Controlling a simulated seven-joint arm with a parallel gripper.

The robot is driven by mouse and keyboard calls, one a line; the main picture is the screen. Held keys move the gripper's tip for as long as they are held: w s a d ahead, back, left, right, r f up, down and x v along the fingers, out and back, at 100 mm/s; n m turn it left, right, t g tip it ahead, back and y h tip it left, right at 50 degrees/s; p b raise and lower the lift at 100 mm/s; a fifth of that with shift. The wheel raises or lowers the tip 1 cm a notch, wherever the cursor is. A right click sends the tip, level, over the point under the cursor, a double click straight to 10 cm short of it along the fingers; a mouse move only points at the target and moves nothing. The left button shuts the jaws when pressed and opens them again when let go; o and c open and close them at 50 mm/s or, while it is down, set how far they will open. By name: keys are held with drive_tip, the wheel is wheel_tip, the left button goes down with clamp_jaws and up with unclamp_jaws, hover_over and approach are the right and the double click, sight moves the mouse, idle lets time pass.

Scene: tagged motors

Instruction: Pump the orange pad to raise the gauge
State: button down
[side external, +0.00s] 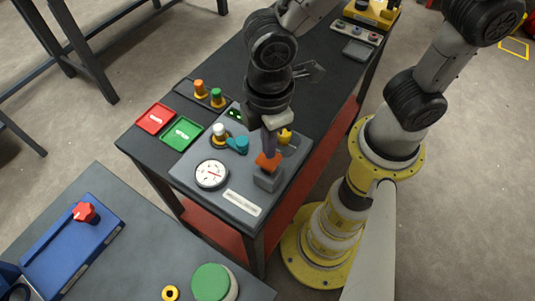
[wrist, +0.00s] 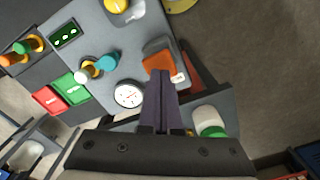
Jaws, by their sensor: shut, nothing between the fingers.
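The orange pad (side external: 268,161) sits on top of a grey block on the grey panel (side external: 190,176). It also shows in the wrist view (wrist: 155,59), just beyond my fingertips. The round white gauge (side external: 212,174) is on the panel left of the pad; its dial shows in the wrist view (wrist: 129,95), but the needle's reading is too small to tell. My gripper (side external: 269,150) is shut and empty, pointing down, with its tips right at the pad. I cannot tell whether they touch it. In the wrist view the closed fingers (wrist: 160,75) overlap the pad's near edge.
A white knob (side external: 219,130), a teal knob (side external: 242,143) and a yellow knob (side external: 285,135) stand on the panel near my gripper. Red (side external: 155,118) and green (side external: 182,133) plates lie to the left. A second bench with a green round button (side external: 211,282) stands in front.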

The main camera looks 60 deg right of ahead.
drive_tip(key=shift+f, duration=1.75)
drive_tip(key=shift+r, duration=1.9)
drive_tip(key=shift+f, duration=1.9)
drive_tip(key=shift+r, duration=1.9)
